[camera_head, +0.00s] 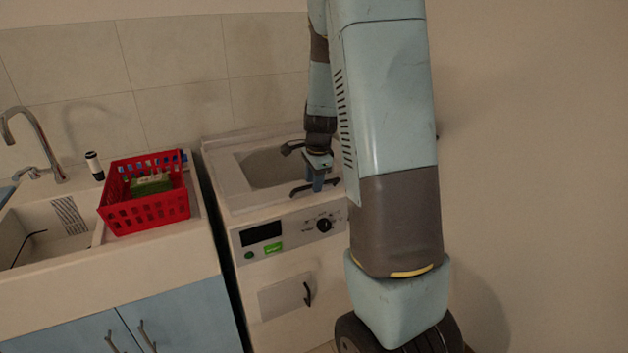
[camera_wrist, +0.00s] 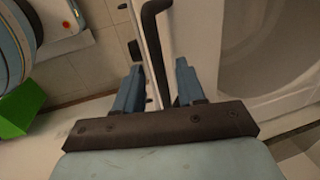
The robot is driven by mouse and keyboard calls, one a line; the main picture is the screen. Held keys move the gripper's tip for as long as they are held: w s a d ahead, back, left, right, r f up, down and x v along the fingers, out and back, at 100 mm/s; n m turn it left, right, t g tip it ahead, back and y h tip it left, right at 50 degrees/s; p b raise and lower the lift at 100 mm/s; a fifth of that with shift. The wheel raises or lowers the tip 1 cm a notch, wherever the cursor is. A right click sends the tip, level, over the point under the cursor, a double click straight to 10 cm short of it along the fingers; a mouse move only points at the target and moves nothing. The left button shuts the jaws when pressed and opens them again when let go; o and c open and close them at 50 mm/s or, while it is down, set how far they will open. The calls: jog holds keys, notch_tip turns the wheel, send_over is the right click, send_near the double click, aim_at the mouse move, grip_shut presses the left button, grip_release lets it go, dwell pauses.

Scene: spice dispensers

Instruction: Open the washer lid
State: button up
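The white washer (camera_head: 285,300) stands right of the sink counter. Its top has a grey recessed area (camera_head: 262,168), and a dark handle (camera_head: 300,191) lies near the front edge of the top. My gripper (camera_head: 319,188) points down at this handle. In the wrist view, my gripper (camera_wrist: 157,80) is open, with its two blue fingers on either side of the black handle (camera_wrist: 154,40) and small gaps visible. A pale panel with a large rounded recess (camera_wrist: 285,45) shows at right in that view. The lid appears shut, but my arm hides the top's right part.
A red basket (camera_head: 145,212) with a green item stands on the counter beside the sink (camera_head: 40,235) and tap. The washer front has a display, a knob (camera_head: 324,225) and a lower handle (camera_head: 307,294). Tiled wall stands behind. A green object (camera_wrist: 20,108) shows in the wrist view.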

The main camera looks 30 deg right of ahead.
grip_shut()
dwell(0.5)
